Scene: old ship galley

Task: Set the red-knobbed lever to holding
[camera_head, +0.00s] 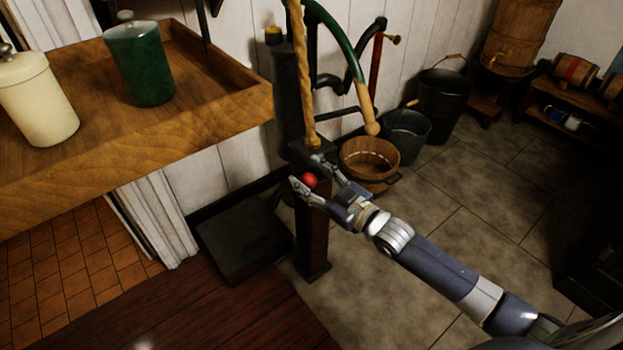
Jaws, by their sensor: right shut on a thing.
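The lever's red knob (310,180) shows between the fingers of my right gripper (305,178), beside a dark upright post (313,240). My right gripper is shut on the red knob, and its arm comes in from the lower right. The lever's shaft is mostly hidden by the gripper, and I cannot read any setting marks. My left gripper is out of view.
A wooden counter (200,115) with a green canister (139,62) and a cream canister (38,97) stands at the left. A wooden tub (368,160) and buckets stand behind.

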